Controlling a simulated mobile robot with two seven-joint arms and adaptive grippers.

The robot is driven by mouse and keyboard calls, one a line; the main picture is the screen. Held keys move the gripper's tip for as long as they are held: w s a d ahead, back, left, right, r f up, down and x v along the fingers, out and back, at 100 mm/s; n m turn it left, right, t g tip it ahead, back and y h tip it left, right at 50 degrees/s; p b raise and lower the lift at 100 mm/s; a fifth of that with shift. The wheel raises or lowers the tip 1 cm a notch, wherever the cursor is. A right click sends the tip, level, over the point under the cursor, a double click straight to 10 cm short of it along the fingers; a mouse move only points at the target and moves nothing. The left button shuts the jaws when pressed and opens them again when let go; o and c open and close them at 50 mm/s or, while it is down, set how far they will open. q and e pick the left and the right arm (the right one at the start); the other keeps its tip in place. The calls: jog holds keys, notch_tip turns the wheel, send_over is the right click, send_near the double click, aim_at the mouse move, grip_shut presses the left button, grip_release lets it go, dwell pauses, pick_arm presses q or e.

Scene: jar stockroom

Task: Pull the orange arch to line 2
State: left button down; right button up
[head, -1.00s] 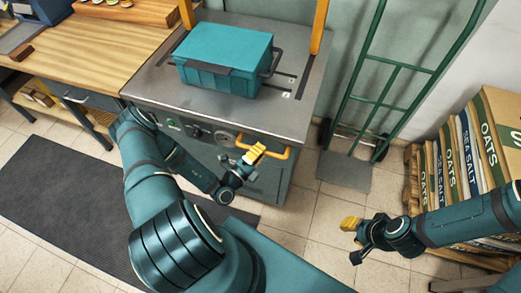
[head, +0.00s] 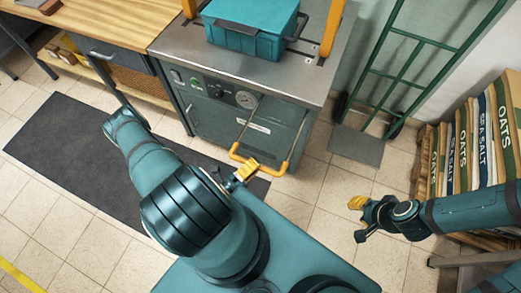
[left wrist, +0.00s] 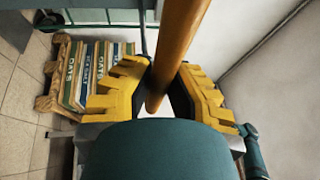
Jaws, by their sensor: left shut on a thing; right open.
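The orange arch shows as two orange posts in the head view, the right one (head: 332,28) and the left one (head: 189,8), standing on the machine's steel top (head: 185,42). Its upper part is out of frame. An orange pull handle (head: 272,168) on grey rods extends from the machine's front. My left gripper (head: 245,171) is shut on this handle; the left wrist view shows the orange bar (left wrist: 178,60) between the yellow fingers. The line numbers are too small to read. My right gripper (head: 357,203) is open and empty, right of the machine.
A teal box (head: 255,30) sits on the steel top between the posts. A green hand truck (head: 405,70) stands right of the machine, beside sacks (head: 478,135) on a pallet. A wooden bench (head: 110,22) and dark mat (head: 75,150) are at left. Some tiled floor is clear.

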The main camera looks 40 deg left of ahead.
pick_arm(q)
jog(key=shift+s+d, duration=0.3)
jog(key=shift+s, duration=0.65)
jog(key=shift+s+d, duration=0.25)
jog(key=shift+s, duration=0.7)
jog(key=c, duration=0.9)
grip_release()
jog(key=shift+s, duration=0.1)
jog(key=v, duration=1.2)
